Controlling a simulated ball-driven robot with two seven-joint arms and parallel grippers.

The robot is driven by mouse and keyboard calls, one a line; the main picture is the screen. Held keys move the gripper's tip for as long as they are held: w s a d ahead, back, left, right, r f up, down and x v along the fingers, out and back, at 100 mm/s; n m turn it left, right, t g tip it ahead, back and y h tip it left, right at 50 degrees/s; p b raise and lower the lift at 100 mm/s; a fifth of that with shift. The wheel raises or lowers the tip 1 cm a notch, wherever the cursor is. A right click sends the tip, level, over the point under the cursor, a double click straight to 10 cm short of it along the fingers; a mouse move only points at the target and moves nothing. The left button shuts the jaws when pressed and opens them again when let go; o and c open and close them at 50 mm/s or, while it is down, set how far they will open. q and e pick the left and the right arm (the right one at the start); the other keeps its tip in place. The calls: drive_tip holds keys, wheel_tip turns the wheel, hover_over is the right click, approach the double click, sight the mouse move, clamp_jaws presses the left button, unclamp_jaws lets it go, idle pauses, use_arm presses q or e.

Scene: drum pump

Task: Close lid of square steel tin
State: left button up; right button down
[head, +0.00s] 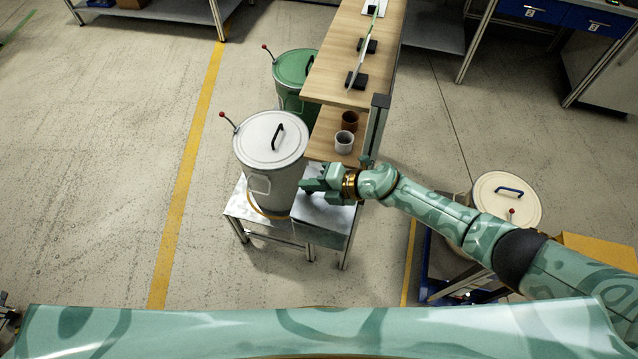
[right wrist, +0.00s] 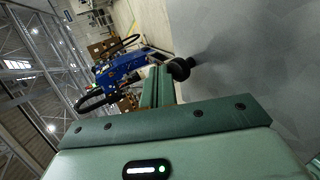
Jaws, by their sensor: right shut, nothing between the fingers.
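A round grey steel drum (head: 268,165) stands on a low metal stand (head: 240,212). Its flat lid (head: 262,138) with a black handle lies on top and looks shut. Beside the drum, below my right gripper, is a flat grey square steel surface (head: 328,218). It may be the square tin or part of the stand; I cannot tell, and no raised lid shows clearly. My right gripper (head: 306,184) is shut and empty, close to the drum's right side. A plain grey surface (right wrist: 255,60) fills the right of the right wrist view. My left gripper is not in view.
A wooden shelf unit (head: 338,60) with a brown cup (head: 349,121) and a grey cup (head: 344,142) stands behind my right gripper. A green drum (head: 296,70) stands behind the grey one. A cream-lidded drum (head: 505,198) is at right. Floor at left is clear.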

drive_tip(key=shift+w+a+f+b, duration=0.1)
drive_tip(key=shift+a+f+b, duration=0.2)
drive_tip(key=shift+f, duration=0.15)
drive_tip(key=shift+w+a+f+b, duration=0.15)
drive_tip(key=shift+f+b, duration=0.1)
drive_tip(key=shift+f, duration=0.15)
drive_tip(key=shift+s, duration=0.1)
